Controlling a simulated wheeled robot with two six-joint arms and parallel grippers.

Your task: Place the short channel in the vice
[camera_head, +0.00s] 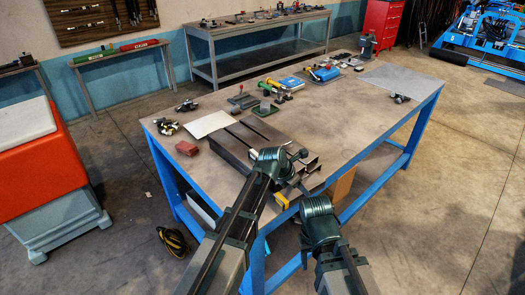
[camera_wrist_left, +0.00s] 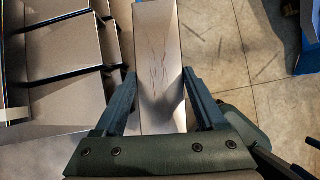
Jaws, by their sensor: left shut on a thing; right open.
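My left gripper (camera_wrist_left: 161,88) is shut on a plain grey metal channel (camera_wrist_left: 158,40), with one finger against each side. In the head view my left arm partly covers the held piece. My right gripper (camera_head: 296,188) is open and empty by the table's near edge. A grey upright device (camera_head: 366,46) at the far end of the table may be the vice; it is small in view.
The blue-framed table (camera_head: 335,140) has a clear middle. A white sheet (camera_head: 210,124), a red block (camera_head: 189,148), a green fixture (camera_head: 266,108) and blue-and-yellow tools (camera_head: 322,73) stand on it. A grey plate (camera_head: 398,80) lies at the far right.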

